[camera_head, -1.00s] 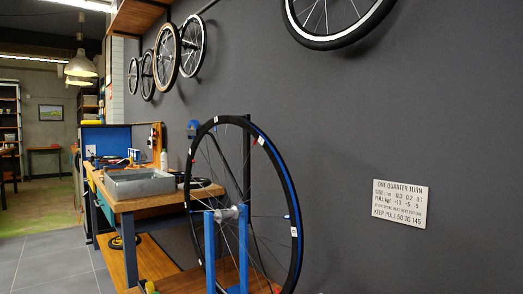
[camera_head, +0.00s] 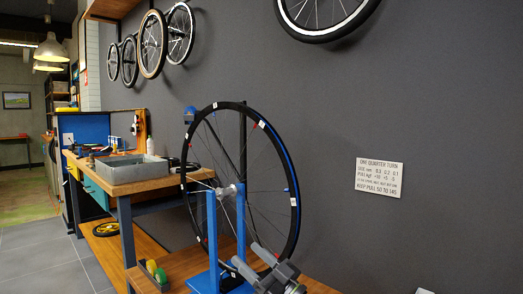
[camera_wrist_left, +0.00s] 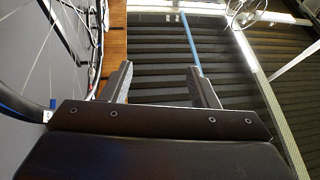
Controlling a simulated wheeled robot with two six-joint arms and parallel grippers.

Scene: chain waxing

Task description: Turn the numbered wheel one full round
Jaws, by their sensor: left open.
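The numbered wheel (camera_head: 295,220) is a large black-rimmed bicycle wheel with small white labels and a blue stripe. It stands upright in a blue truing stand (camera_head: 212,240), its hub (camera_head: 229,191) between the posts. The label numbers are too small to read. My left gripper (camera_head: 250,259) is low in front of the stand, near the wheel's lower part; whether it touches is unclear. In the left wrist view its fingers (camera_wrist_left: 161,80) are apart with nothing between them. The wheel's spokes and rim (camera_wrist_left: 97,50) show there on the left, outside the fingers. My right gripper is out of view.
A workbench (camera_head: 130,185) with a grey metal tray (camera_head: 130,170) stands left of the wheel. Yellow and green round items (camera_head: 157,271) lie near the stand. A sign (camera_head: 379,178) and several wheels hang on the dark wall. Grey floor at left is clear.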

